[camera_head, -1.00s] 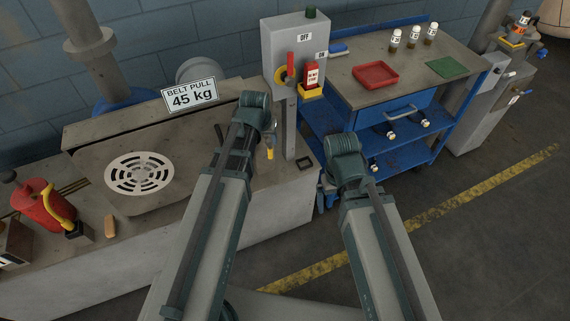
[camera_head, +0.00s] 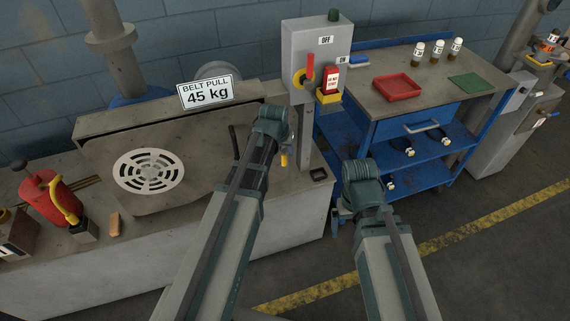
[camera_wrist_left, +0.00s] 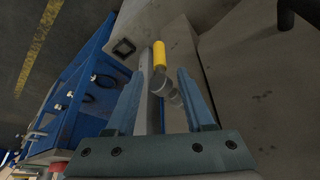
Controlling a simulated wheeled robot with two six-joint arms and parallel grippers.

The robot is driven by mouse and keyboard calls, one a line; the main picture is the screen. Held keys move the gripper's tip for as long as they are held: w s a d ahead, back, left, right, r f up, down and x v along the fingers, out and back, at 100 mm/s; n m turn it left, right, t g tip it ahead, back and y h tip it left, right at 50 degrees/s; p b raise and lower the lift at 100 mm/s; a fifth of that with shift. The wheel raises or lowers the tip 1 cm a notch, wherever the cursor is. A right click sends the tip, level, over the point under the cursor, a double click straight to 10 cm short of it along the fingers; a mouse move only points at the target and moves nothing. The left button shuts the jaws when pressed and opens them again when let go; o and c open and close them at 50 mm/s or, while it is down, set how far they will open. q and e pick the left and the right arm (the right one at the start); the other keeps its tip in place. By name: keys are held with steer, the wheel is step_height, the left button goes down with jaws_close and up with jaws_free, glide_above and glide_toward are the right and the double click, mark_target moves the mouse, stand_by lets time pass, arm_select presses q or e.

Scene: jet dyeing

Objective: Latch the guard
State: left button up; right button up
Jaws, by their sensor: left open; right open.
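A yellow-tipped lever (camera_head: 284,160), which may be the latch, sits right of the guard. In the left wrist view the yellow grip (camera_wrist_left: 159,54) lies ahead of and between the fingers of my open left gripper (camera_wrist_left: 160,85), with no clear contact. My right gripper (camera_head: 360,190) is apart, over the floor before the blue cart; its fingers are mostly hidden.
A switch box (camera_head: 316,52) with a red lever and red tag stands behind my left gripper. The blue cart (camera_head: 400,130) holds a red tray (camera_head: 397,86), vials and a green mat. A red canister (camera_head: 47,198) is at left.

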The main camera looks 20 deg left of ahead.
arm_select(q)
steer(key=b+x, duration=0.6)
steer(key=x, duration=0.1)
steer(key=shift+w+f, duration=0.2)
steer(key=shift+f, duration=0.05)
jaws_close()
stand_by(1.1)
